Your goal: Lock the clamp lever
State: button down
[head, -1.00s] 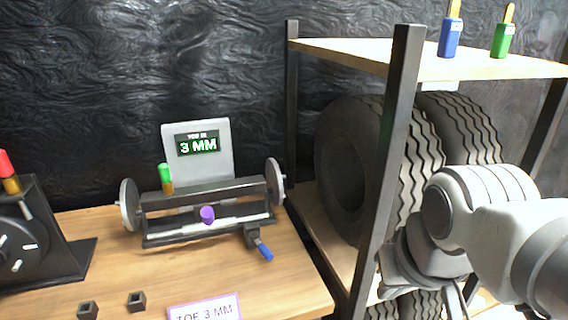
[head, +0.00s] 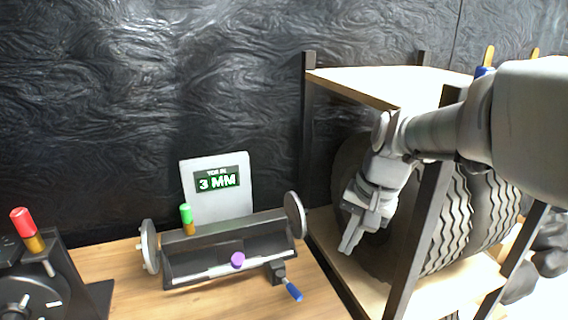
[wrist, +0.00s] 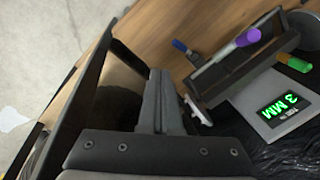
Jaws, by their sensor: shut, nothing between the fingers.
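The clamp lever with a blue handle (head: 293,291) sticks out at the lower right of the dark toe gauge fixture (head: 215,250) in the head view, pointing down and to the right. It also shows in the wrist view as a blue tip (wrist: 179,45) at the fixture's near end. A purple knob (head: 238,260) sits on the fixture's front bar. My gripper (head: 349,240) hangs to the right of the fixture, in front of the tire and beside the shelf post, apart from the lever. Its fingers are shut and empty, and they also show in the wrist view (wrist: 165,85).
A shelf rack with dark posts (head: 418,240) and large tires (head: 465,215) stands at the right, close to my arm. A display (head: 218,182) reads 3 MM behind the fixture. A black stand with a red-topped handle (head: 24,222) is at the left. Bare wood bench (head: 225,300) lies in front.

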aim_at(289, 286)
jog(key=w+f+m+g+p, duration=0.4)
jog(key=w+f+m+p, duration=0.25)
jog(key=w+f, duration=0.6)
jog(key=shift+n+y, duration=0.35)
jog(key=shift+y, duration=0.05)
jog(key=x, duration=0.6)
jog(key=w+a+x, duration=0.1)
jog(key=x, duration=0.2)
jog(key=shift+r, duration=0.1)
jog(key=a, duration=0.1)
jog(key=s+a, duration=0.1)
jog(key=shift+s+a+f, duration=0.25)
jog(key=shift+s+a, duration=0.1)
jog(key=shift+a, duration=0.05)
jog(key=shift+s+a, duration=0.2)
jog(key=shift+a, duration=0.05)
jog(key=shift+s+a+m, duration=0.2)
jog(key=shift+s+m, duration=0.25)
jog(key=shift+m, duration=0.35)
jog(key=shift+s+a+m+t, duration=0.4)
jog(key=shift+m+t, duration=0.1)
jog(key=shift+m, duration=0.4)
